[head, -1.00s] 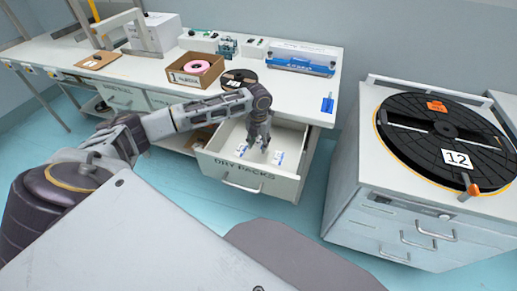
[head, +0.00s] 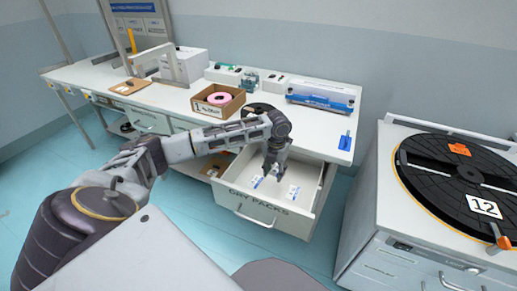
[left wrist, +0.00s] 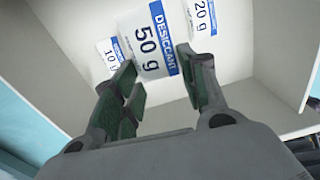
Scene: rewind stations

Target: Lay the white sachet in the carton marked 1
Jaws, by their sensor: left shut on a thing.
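My left gripper (head: 271,166) is over the open drawer marked DRY PACKS (head: 262,212). In the left wrist view my left gripper (left wrist: 158,66) is shut on the white 50 g desiccant sachet (left wrist: 146,38), which shows between its fingers. The 10 g sachet (left wrist: 109,55) and the 20 g sachet (left wrist: 203,17) lie in the drawer on either side. In the head view two white sachets show in the drawer, one (head: 257,181) by the gripper and one (head: 293,192) to its right. The carton marked 1 (head: 211,109) stands on the bench with a pink roll (head: 219,98) in it. My right gripper is out of view.
A black reel (head: 258,109) lies right of the carton, partly behind my arm. A blue-and-white device (head: 320,96) stands at the bench's right end. A cabinet with a large black reel marked 12 (head: 455,175) is at the right. Blue floor lies between.

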